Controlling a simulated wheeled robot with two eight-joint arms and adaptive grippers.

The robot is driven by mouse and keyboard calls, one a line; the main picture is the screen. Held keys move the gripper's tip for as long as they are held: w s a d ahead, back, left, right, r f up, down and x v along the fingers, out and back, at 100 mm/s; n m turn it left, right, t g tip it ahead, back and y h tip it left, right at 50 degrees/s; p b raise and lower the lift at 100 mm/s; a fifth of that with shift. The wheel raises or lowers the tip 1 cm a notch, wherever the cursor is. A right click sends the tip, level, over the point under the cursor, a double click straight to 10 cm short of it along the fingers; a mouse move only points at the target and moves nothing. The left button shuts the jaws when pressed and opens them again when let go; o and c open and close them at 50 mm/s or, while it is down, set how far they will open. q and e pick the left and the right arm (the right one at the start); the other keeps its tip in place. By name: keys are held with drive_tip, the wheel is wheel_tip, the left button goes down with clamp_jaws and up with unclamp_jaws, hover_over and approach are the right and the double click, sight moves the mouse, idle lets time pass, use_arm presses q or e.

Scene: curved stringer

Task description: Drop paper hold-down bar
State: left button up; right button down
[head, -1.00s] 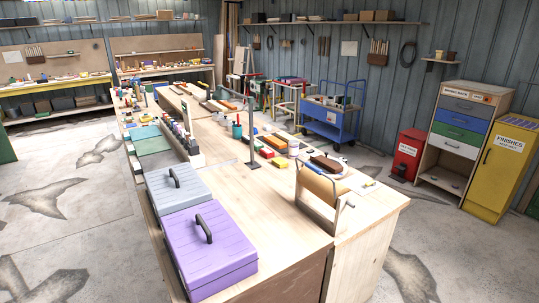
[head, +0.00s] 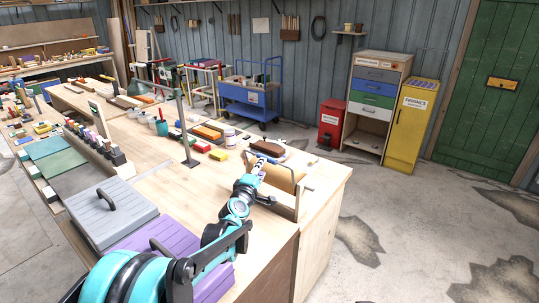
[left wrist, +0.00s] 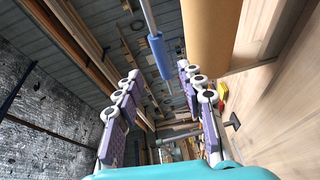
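A brown paper roll (head: 284,176) sits in a grey metal stand (head: 301,196) on the near right end of the bench. My left arm comes in from the bottom, and its gripper (head: 259,167) is at the roll's left side. In the left wrist view my left gripper (left wrist: 160,70) is open, with its two purple-padded fingers wide apart. A grey rod with a blue sleeve (left wrist: 157,52), seemingly the hold-down bar, shows between the fingertips, touching neither finger as far as I can see. The roll (left wrist: 209,32) shows to its right. My right gripper is not in view.
A grey box (head: 108,212) and a purple box (head: 150,235) with handles lie on the bench, the purple one partly behind my arm. A dark upright post (head: 184,130) and several coloured blocks stand beyond the gripper.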

sight(267, 158)
use_arm(q)
drive_tip(key=shift+n+t, duration=0.3)
drive_tip(key=shift+n, duration=0.1)
drive_tip(key=x, duration=0.2)
drive_tip(key=b+x, duration=0.1)
drive_tip(key=x, duration=0.2)
drive_tip(key=b+x, duration=0.1)
drive_tip(key=x, duration=0.2)
drive_tip(key=shift+w+a+f, duration=0.15)
drive_tip(key=shift+w+f, duration=0.05)
drive_tip(key=shift+f, duration=0.25)
drive_tip(key=shift+w+r, duration=0.1)
drive_tip(key=shift+w, duration=0.35)
clamp_jaws()
